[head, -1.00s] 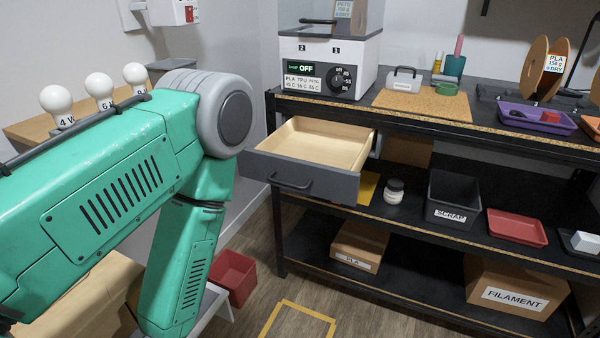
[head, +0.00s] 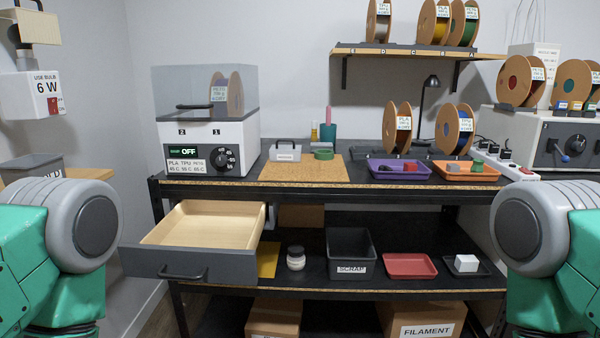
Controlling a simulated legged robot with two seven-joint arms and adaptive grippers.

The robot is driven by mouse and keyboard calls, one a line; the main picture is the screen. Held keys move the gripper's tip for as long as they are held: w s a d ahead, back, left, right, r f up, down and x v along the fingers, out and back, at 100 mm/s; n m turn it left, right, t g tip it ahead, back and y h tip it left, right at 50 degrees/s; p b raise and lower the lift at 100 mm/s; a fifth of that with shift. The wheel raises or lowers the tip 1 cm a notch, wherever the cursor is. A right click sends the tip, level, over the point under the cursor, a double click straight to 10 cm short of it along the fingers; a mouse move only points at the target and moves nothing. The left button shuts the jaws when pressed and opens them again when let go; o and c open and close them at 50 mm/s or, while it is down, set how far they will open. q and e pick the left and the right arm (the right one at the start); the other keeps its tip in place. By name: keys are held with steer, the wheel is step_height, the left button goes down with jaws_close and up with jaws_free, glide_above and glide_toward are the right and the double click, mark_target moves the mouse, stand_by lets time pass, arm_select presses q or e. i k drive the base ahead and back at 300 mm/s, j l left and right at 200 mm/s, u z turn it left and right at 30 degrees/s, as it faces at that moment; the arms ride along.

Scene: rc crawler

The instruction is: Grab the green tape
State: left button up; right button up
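The green tape (head: 323,154) is a small green roll lying flat on the cork mat (head: 291,173) on the top surface of the workbench. It lies to the right of a small light box with a handle (head: 285,151). Only parts of my two arms show, at the left and right edges of the head view. Neither gripper is in view. Nothing is touching the tape.
An open, empty wooden drawer (head: 204,222) juts out below the bench top at left. A filament dryer (head: 211,146) stands left of the mat. A purple tray (head: 399,170) and an orange tray (head: 466,171) sit to the right. A shelf with spools (head: 418,51) hangs above.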

mark_target(322, 155)
steer(key=z, duration=0.6)
steer(key=i+j+z, duration=0.15)
steer(key=z, duration=0.25)
steer(key=i+j+z, duration=0.25)
steer(key=z, duration=0.15)
steer(key=i+j+z, duration=0.4)
steer(key=k+l, duration=0.1)
